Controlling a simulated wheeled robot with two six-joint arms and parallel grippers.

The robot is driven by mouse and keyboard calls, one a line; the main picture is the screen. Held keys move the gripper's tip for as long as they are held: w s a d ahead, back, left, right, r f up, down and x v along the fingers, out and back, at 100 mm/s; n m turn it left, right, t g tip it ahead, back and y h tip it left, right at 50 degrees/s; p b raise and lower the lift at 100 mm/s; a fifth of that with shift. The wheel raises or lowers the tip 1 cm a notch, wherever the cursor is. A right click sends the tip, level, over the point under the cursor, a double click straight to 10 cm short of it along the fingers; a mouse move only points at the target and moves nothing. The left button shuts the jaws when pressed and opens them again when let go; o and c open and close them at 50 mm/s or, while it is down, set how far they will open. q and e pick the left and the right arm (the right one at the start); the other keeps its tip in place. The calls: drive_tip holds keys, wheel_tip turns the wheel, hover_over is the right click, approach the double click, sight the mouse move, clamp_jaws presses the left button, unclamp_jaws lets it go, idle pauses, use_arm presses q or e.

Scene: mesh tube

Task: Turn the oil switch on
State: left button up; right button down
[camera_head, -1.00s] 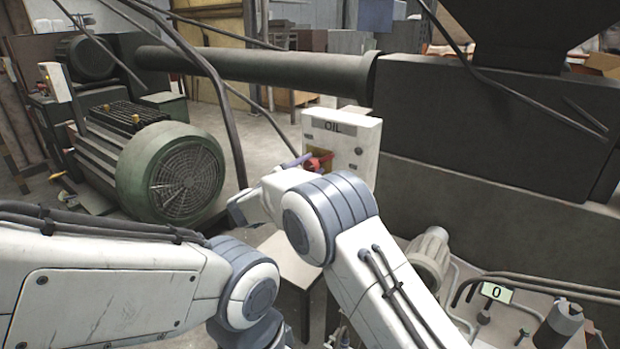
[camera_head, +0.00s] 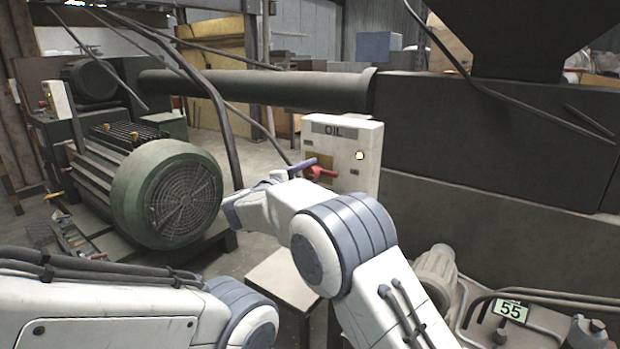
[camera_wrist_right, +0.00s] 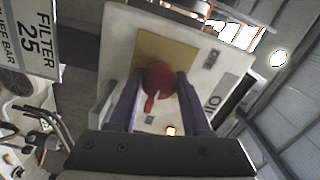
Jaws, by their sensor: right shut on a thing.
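The white oil box (camera_head: 366,134) with the label OIL stands in the middle of the head view. Its red switch (camera_head: 320,171) sits on a yellow plate, and the handle points sideways to the right. A small lamp (camera_head: 360,156) on the box glows yellow. My right gripper (camera_head: 302,166) reaches the switch from the left, its purple fingers partly hidden by my wrist. In the right wrist view, the red switch (camera_wrist_right: 158,78) is between the two fingers of my right gripper (camera_wrist_right: 160,88), which are shut on it. My left arm shows at the lower left, but its gripper is not seen.
A green motor (camera_head: 165,192) stands at the left. A thick dark pipe (camera_head: 260,89) runs behind the box to a dark machine (camera_head: 500,140) at the right. A small display (camera_head: 512,310) at the lower right reads 55.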

drive_tip(key=shift+a, duration=0.1)
idle(0.3)
drive_tip(key=shift+c, duration=1.7)
unclamp_jaws()
